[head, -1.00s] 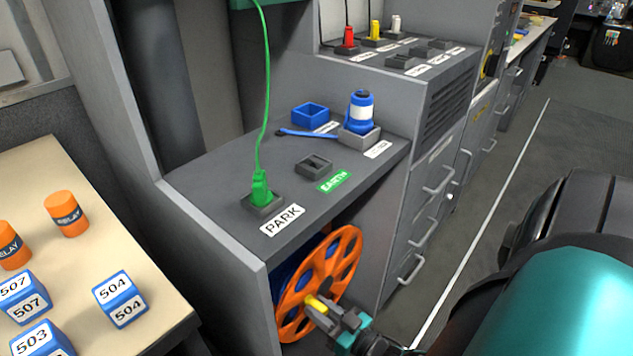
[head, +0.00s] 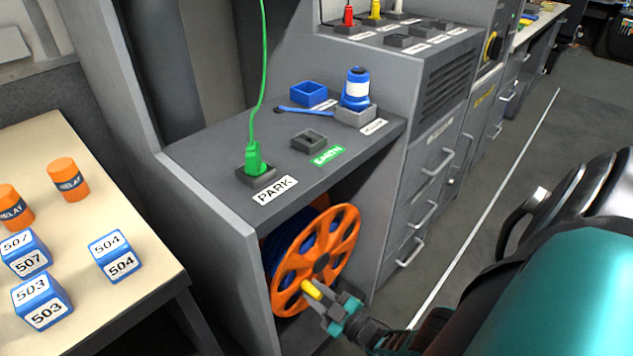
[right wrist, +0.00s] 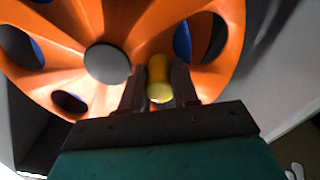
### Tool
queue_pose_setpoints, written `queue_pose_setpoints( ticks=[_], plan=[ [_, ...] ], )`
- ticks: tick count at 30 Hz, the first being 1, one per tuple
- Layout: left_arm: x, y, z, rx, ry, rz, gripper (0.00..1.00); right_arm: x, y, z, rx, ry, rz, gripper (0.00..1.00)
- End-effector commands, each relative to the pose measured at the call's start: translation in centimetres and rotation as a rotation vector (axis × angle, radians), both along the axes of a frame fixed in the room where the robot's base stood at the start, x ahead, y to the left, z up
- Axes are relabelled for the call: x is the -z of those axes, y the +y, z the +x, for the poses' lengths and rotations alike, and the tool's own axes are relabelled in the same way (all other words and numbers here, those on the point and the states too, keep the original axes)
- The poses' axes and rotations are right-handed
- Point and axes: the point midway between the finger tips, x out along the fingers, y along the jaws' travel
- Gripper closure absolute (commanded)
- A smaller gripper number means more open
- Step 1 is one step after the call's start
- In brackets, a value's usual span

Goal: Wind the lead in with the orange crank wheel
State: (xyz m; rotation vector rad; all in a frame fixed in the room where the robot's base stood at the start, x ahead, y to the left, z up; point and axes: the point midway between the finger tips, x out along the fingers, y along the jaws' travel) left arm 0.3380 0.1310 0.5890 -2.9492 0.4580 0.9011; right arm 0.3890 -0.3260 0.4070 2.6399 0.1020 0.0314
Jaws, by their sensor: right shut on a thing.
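The orange crank wheel (head: 338,238) stands upright in the open bay under the grey counter, with blue lead (head: 293,240) wound behind it. Its yellow handle (head: 311,290) sits at the lower left of the wheel in the head view. My right gripper (head: 318,296) is shut on this handle. In the right wrist view the yellow handle (right wrist: 160,78) is between the two fingers, and the orange wheel (right wrist: 75,30) with its grey hub fills the background. My left gripper is not in view.
A green plug (head: 255,160) with its cord sits in the PARK socket (head: 253,176). An empty EARTH socket (head: 309,140), a blue tray (head: 309,93) and a blue-and-white bottle (head: 356,90) are on the counter. Relays (head: 68,179) and numbered blocks (head: 115,256) stand on the left table.

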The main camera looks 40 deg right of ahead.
Motion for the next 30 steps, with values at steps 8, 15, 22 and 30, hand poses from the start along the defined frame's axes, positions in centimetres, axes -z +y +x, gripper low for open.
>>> queue_pose_setpoints(
  ticks=[8, 15, 22, 30],
  plan=[
    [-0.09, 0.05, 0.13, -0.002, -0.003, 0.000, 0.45, 0.28, 0.06, -0.05, 0.000, -0.001, -0.040, 1.00],
    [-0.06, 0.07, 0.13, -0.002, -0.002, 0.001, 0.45, 0.32, 0.07, -0.09, -0.001, -0.002, -0.049, 1.00],
    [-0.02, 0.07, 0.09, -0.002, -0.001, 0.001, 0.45, 0.31, 0.06, -0.11, -0.001, -0.002, -0.050, 1.00],
    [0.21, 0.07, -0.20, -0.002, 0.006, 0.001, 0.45, 0.29, 0.03, -0.08, 0.000, -0.002, -0.049, 0.54]
  ],
)
